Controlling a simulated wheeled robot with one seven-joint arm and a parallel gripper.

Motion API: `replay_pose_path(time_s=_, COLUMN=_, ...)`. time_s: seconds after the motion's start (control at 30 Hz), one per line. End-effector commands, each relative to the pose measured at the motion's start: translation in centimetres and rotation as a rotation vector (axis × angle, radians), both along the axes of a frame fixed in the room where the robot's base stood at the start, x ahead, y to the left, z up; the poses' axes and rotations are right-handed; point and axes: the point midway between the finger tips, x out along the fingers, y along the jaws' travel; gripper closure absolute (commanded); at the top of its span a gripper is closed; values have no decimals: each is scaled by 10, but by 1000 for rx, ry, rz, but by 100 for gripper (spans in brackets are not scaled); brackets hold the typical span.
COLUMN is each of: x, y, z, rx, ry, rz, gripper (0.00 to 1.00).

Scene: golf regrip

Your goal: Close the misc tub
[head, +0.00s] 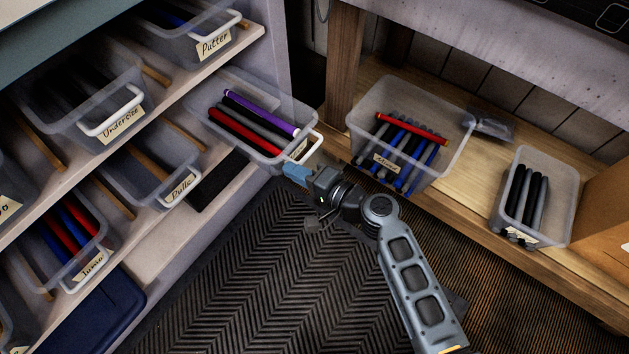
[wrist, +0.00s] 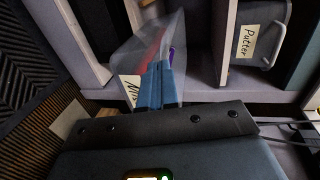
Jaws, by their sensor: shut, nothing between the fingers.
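The misc tub (head: 262,150) is a clear plastic tub holding red, grey and purple grips. In the head view it is pulled out from the lower shelf, its front end sticking out past the shelf edge, with a white handle and a label, partly hidden, at the front. It also shows in the wrist view (wrist: 133,57), with the start of its label visible. My gripper (head: 289,170) is shut and empty, its blue fingertips at the tub's front by the label. The fingers also show in the wrist view (wrist: 158,82). I cannot tell whether they touch the tub.
The Putter tub (head: 192,48), Undersize tub (head: 75,120) and other labelled tubs sit on the shelves at left. Two open tubs of grips, one larger (head: 455,150) and one smaller (head: 562,200), stand on the wooden shelf at right. Dark matting covers the floor.

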Motion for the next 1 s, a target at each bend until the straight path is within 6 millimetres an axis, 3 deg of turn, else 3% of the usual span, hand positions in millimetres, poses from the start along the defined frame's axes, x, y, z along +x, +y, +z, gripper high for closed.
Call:
replay_pose_path(time_s=0.2, x=12, y=16, z=2, rx=0, ry=0, rz=0, gripper=100)
replay_pose_path(time_s=0.77, x=17, y=22, z=2, rx=0, ry=-1, rz=1, gripper=100)
replay_pose_path(time_s=1.0, x=38, y=50, z=-1, rx=-1, ry=-5, rz=4, gripper=100)
